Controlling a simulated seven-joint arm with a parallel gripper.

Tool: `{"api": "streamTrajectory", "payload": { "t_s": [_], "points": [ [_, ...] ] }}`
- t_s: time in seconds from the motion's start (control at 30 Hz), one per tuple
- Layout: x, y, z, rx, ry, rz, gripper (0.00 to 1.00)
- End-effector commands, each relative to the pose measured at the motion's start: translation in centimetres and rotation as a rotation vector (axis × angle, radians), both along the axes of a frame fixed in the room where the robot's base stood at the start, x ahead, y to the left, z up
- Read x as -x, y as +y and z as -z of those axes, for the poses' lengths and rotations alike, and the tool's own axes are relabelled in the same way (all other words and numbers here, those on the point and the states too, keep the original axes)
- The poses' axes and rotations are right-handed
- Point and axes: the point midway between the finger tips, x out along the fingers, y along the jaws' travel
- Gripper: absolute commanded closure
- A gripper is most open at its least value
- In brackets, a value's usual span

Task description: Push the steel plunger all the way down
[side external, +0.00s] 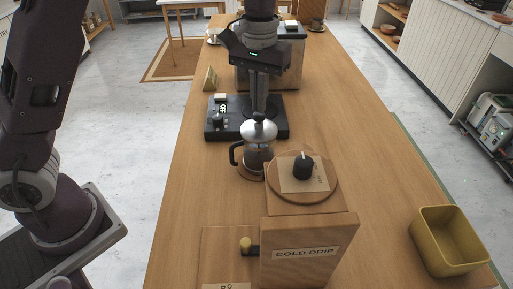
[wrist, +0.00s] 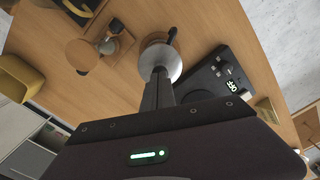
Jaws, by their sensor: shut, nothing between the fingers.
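A glass French press (side external: 257,152) with a black handle and dark contents stands upright on a round wooden coaster, near the middle of the counter. Its domed steel lid (side external: 258,131) is on top, and the steel plunger's knob (side external: 259,118) shows just above the lid. My gripper (side external: 259,110) is shut and empty, pointing down directly over the knob; I cannot tell whether the fingertips touch it. In the wrist view, the lid (wrist: 161,56) lies just beyond the shut fingers (wrist: 158,76), which hide the knob and rod.
A black scale (side external: 273,127) with a lit display stands right behind the press. A wooden cold drip stand (side external: 309,252) with a round board is close in front and to the right. A yellow bin (side external: 447,242) sits at the front right.

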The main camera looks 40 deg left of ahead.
Motion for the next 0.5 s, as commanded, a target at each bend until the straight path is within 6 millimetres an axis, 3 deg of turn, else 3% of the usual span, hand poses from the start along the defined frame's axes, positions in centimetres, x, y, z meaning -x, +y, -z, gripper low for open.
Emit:
{"api": "streamTrajectory", "payload": {
  "t_s": [0.5],
  "points": [
    [-0.1, 0.0, -5.6, 0.001, -0.003, 0.001, 1.00]
  ]
}}
